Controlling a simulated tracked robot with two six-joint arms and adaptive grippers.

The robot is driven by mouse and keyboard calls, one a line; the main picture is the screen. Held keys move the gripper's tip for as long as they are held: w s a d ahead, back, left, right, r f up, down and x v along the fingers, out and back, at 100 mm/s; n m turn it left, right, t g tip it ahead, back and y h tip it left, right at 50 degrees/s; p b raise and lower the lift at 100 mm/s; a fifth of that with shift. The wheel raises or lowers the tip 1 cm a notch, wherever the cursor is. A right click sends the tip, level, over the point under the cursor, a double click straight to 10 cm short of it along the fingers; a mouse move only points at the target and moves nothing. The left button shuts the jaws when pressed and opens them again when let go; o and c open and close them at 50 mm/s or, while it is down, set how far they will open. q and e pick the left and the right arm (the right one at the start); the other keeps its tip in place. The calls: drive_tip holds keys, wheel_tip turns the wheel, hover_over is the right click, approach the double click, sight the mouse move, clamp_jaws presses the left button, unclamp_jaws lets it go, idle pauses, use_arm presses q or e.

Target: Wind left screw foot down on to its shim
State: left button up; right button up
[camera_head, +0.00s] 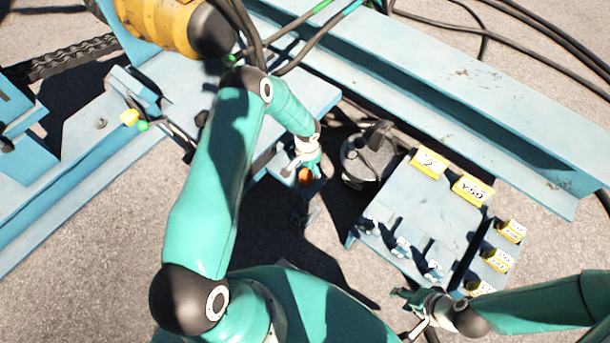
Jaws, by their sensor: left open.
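My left gripper (303,172) is open, pointing down over a small orange-brown part (305,176) at the edge of the blue frame (318,92). This part looks like the top of the left screw foot, but I cannot tell whether the fingers touch it. Below it a small dark blue foot-like piece (304,216) shows in shadow near the ground. I cannot make out the shim. My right gripper (405,311) is at the lower right beside the blue tray, its fingers apart and empty.
A blue tray (385,205) with yellow labels (430,163) and several small fittings stands right of centre. A dark round canister (368,160) stands between it and the frame. A long blue beam (480,110) crosses the upper right. Black cables lie behind; bare ground shows at left.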

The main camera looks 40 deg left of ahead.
sight(307, 174)
use_arm(q)
drive_tip(key=shift+f, duration=1.75)
drive_tip(key=c, duration=1)
drive_tip(key=shift+a, duration=0.2)
drive_tip(key=shift+c, duration=0.5)
drive_tip(key=shift+d+b, duration=0.15)
drive_tip(key=shift+b, duration=0.15)
